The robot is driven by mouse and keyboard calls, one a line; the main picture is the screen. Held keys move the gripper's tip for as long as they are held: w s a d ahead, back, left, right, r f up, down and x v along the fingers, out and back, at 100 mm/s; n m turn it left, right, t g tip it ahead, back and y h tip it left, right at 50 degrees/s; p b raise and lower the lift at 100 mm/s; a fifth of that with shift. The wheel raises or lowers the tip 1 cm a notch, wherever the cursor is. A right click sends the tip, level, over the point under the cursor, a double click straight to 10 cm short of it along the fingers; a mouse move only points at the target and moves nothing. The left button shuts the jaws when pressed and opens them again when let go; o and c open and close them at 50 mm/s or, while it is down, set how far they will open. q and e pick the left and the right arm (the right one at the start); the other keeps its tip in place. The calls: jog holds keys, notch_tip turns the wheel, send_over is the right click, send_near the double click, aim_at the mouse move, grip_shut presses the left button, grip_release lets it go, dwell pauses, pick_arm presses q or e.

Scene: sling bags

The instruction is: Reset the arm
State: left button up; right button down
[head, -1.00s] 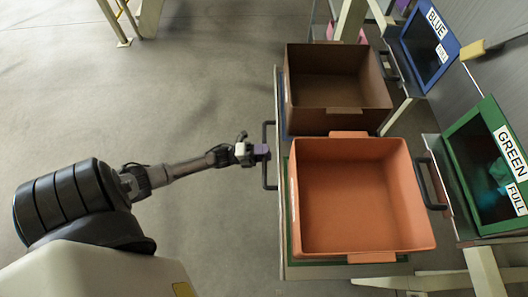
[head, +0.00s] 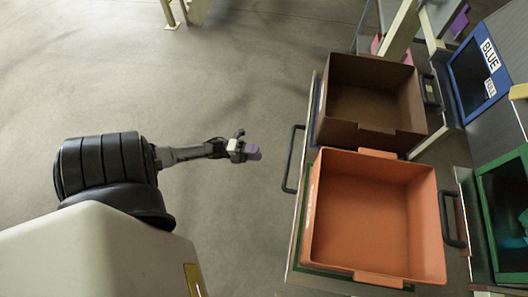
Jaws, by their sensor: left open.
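My left arm reaches in from the left in the head view. Its gripper (head: 246,151) is over the bare floor, to the left of the cart's black handle and apart from it. The jaws are small and dark with a purple part at the tip, and nothing shows held in them. My right gripper is not in view.
An orange bin (head: 372,215) and a brown bin (head: 369,101), both empty, stand on a cart with black handles (head: 293,160). A blue-framed opening (head: 480,72) and a green-framed one (head: 503,215) are at right. Grey floor (head: 240,70) is clear at left.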

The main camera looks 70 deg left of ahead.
pick_arm(q)
jog(key=shift+s+a+f, duration=0.1)
jog(key=shift+s+a, duration=0.15)
jog(key=shift+s, duration=0.05)
dwell(0.6)
